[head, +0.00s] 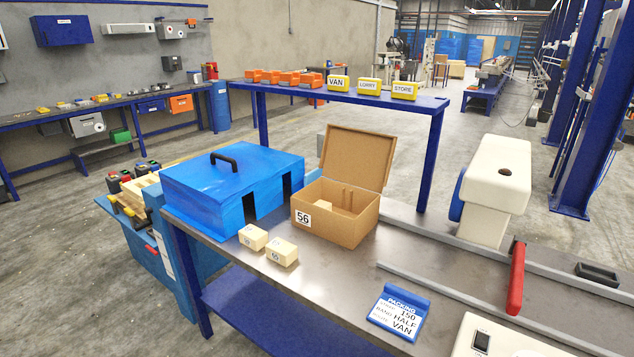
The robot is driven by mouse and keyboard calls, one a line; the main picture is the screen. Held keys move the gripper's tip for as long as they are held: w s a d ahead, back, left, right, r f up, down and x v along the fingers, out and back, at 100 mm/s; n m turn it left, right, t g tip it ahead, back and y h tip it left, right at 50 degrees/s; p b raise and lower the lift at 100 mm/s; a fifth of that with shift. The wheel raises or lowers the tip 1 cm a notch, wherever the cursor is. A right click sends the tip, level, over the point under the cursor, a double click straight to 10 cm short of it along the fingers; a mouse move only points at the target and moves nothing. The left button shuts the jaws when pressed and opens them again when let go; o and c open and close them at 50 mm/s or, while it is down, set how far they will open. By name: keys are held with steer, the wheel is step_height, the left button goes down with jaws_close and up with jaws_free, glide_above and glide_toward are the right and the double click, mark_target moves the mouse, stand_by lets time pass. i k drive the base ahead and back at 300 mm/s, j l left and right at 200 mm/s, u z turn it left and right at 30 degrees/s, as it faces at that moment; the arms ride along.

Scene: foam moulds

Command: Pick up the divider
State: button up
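No item is labelled as a divider, and I cannot tell for sure which one it is. A red bar (516,275) with rounded ends lies across the metal rail at the right of the bench. My gripper is not in view.
The metal bench (345,280) holds two cream blocks (282,251), a blue cover (222,183) with a black handle and a blue sign (399,311). A white and blue unit (495,190) stands behind the rail. A blue shelf (300,92) stands behind the box. Bench between box and sign is clear.

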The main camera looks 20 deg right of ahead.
mark_target(309, 177)
steer(key=i+j+z, duration=0.35)
steer(key=i+j, duration=0.45)
